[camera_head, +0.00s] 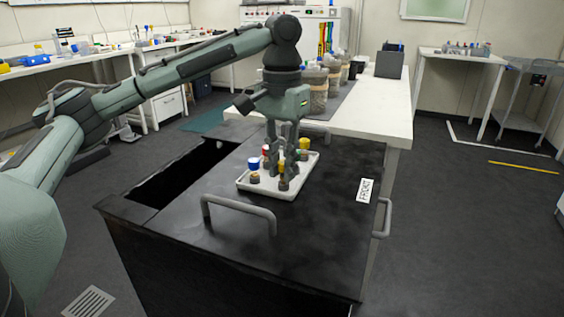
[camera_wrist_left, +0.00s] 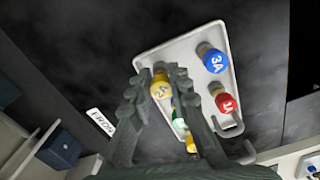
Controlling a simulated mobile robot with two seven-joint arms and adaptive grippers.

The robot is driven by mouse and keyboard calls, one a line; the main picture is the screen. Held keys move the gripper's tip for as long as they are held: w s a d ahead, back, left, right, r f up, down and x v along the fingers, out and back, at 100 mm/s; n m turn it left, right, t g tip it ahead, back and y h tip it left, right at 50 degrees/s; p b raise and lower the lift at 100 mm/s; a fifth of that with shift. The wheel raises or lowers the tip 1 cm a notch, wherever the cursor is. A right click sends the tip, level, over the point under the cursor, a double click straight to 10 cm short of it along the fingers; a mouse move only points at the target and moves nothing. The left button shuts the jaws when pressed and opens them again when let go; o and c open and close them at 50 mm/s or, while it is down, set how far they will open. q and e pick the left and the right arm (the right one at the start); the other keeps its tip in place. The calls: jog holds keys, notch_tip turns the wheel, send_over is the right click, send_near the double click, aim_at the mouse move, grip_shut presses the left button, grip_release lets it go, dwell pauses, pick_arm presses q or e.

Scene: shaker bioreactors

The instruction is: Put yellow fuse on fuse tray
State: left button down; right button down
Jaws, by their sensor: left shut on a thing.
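The white fuse tray (camera_head: 266,195) lies on the black top, and it also shows in the left wrist view (camera_wrist_left: 183,47). My left gripper (camera_head: 280,173) points down over the tray. Its fingers are shut on a yellow fuse (camera_wrist_left: 160,88), which sits between the fingertips in the left wrist view. Whether this fuse touches the tray, I cannot tell. A blue fuse marked 3A (camera_wrist_left: 213,60) and a red fuse marked 1A (camera_wrist_left: 226,102) stand on the tray beside the gripper. A green-topped fuse (camera_wrist_left: 180,125) is partly hidden behind the fingers. My right gripper is not in view.
Another yellow fuse (camera_head: 304,143) stands at the tray's far right. A grey handle (camera_head: 238,207) rises in front of the tray, and a dark opening (camera_head: 190,172) lies to its left. A white table (camera_head: 375,122) with containers stands behind.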

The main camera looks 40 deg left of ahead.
aim_at(282, 163)
pick_arm(q)
jog(key=shift+f, duration=0.45)
dwell(0.7)
jog(key=c, duration=1.3)
grip_release()
jog(key=shift+c, duration=0.2)
notch_tip(282, 163, up, 12)
jog(key=shift+d, duration=0.1)
